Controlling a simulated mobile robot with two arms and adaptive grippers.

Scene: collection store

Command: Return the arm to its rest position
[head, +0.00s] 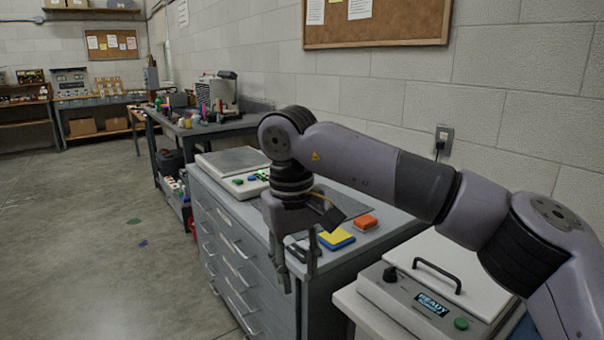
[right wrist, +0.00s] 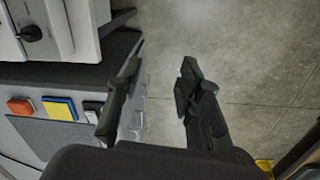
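My right arm comes in from the right edge of the head view, bent at the elbow, and reaches over the grey drawer cabinet (head: 235,235). Its gripper (head: 298,270) points down at the cabinet's front edge. In the right wrist view the two dark fingers of the right gripper (right wrist: 160,78) stand apart, with only the cabinet side and concrete floor seen between and beyond them. Nothing is held. My left arm and gripper do not show in either view.
On the cabinet top lie a yellow and blue block (head: 336,239), an orange block (head: 365,222) and a grey mat (head: 345,205). A machine with a READY display (head: 432,304) stands at the front right. A workbench (head: 215,126) stands behind. The floor (head: 90,240) at left is mostly clear.

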